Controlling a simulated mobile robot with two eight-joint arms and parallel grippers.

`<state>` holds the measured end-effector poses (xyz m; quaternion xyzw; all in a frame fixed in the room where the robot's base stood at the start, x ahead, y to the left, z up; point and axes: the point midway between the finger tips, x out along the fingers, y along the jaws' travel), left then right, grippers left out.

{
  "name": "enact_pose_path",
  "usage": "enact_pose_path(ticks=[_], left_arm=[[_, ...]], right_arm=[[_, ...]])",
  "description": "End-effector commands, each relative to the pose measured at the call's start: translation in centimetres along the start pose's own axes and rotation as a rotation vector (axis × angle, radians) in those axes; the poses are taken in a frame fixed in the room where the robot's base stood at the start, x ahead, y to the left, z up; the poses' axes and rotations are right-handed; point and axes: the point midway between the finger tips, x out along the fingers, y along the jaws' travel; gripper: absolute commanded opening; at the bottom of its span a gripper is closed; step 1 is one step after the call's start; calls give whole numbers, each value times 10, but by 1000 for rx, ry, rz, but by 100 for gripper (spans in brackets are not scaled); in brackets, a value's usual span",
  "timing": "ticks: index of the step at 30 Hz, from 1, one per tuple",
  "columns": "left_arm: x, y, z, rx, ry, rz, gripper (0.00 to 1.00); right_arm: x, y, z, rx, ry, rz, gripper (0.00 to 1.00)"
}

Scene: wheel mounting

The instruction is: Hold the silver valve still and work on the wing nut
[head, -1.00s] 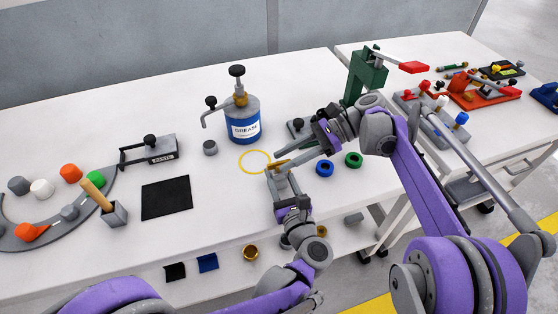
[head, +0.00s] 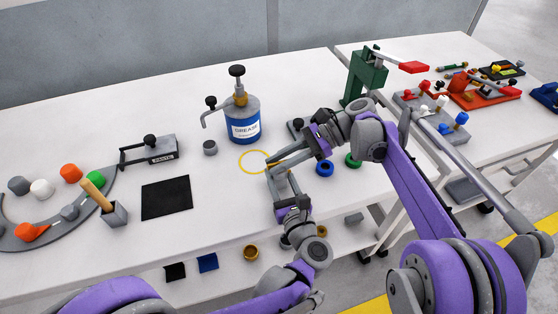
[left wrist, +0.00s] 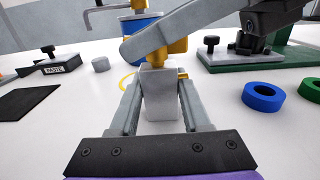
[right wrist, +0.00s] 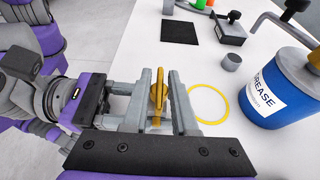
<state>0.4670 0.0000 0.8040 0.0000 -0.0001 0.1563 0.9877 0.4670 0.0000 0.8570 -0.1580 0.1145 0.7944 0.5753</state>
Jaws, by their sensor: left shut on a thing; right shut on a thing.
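The silver valve (left wrist: 158,92) is a light grey block standing upright between the fingers of my left gripper (left wrist: 160,105), which is shut on it. The head view shows the left gripper (head: 281,181) near the front of the white table. The brass wing nut (right wrist: 159,92) sits on top of the valve. My right gripper (right wrist: 158,98) is shut on the wing nut, with a finger on either side. In the left wrist view a right finger crosses above the valve and hides much of the brass. In the head view the right gripper (head: 272,170) covers the wing nut.
A yellow ring (head: 242,165) marks the table just behind the valve. The blue grease can (head: 244,128) and a small grey cylinder (head: 210,147) stand behind. Blue (head: 324,169) and green (head: 353,160) rings lie to the right. A black mat (head: 166,198) lies left.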

Motion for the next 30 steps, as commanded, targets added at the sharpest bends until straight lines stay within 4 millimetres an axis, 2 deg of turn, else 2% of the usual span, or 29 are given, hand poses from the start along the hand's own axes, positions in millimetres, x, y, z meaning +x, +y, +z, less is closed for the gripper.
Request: enact_pose_path(ticks=[12, 22, 23, 24, 30], left_arm=[[0, 0, 0, 0, 0, 0, 0], [0, 0, 0, 0, 0, 0, 0], [0, 0, 0, 0, 0, 0, 0], [0, 0, 0, 0, 0, 0, 0], [0, 0, 0, 0, 0, 0, 0]], right_arm=[[0, -1, 0, -101, 0, 242, 0], [0, 0, 0, -107, 0, 256, 0], [0, 0, 0, -107, 0, 256, 31], [0, 0, 0, -107, 0, 256, 38], [0, 0, 0, -106, 0, 256, 40]])
